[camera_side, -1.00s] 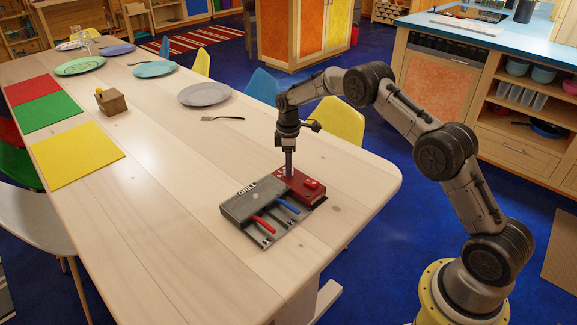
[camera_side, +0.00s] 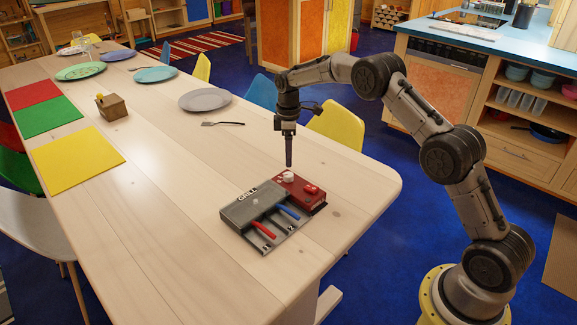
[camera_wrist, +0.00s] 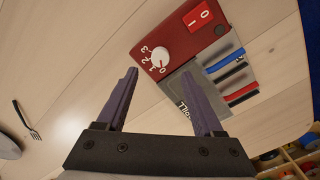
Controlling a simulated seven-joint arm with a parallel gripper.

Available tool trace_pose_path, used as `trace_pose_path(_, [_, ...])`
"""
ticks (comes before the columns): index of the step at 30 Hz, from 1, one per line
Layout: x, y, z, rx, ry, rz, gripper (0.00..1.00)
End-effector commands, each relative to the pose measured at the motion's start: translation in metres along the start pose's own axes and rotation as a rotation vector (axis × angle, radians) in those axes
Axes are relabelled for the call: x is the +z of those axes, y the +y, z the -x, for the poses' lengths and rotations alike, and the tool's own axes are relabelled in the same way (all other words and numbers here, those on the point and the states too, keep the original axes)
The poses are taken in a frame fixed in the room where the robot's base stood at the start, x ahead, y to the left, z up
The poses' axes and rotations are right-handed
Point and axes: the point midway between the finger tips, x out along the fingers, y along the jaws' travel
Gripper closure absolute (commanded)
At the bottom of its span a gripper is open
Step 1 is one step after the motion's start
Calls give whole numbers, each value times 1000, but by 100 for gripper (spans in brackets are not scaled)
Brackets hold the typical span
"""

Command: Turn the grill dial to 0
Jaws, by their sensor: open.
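The grill unit is a red control box (camera_side: 305,192) joined to a grey block (camera_side: 248,205) lettered GRILL. Its white round dial (camera_side: 288,177) sits on top of the red box; the wrist view also shows the dial (camera_wrist: 160,57), with the numbers 0 to 3 beside it. I cannot tell surely which number the dial points to. My gripper (camera_side: 288,163) hangs just above the dial, pointing down and apart from it. In the wrist view my gripper (camera_wrist: 160,74) has its two fingers spread with nothing between them.
A red rocker switch (camera_wrist: 198,17) sits on the same box. A red lever (camera_side: 263,228) and a blue lever (camera_side: 288,211) stick out of the grey block. A fork (camera_side: 222,124) and a grey plate (camera_side: 204,99) lie farther back. The table around the unit is clear.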

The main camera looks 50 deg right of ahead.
Motion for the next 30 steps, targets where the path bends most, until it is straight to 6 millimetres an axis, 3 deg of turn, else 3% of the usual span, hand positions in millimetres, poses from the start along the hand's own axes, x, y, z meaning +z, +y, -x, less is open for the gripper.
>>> trace_pose_path(3, [0, 0, 26, 3, 2, 0, 31])
trace_pose_path(10, [0, 0, 58, 1, 1, 0, 31])
trace_pose_path(25, [-2, -1, 68, 2, 1, 4, 31])
trace_pose_path(28, [-6, -2, 89, 32, 22, 11, 31])
trace_pose_path(30, [-10, -5, 119, 73, 51, 19, 31])
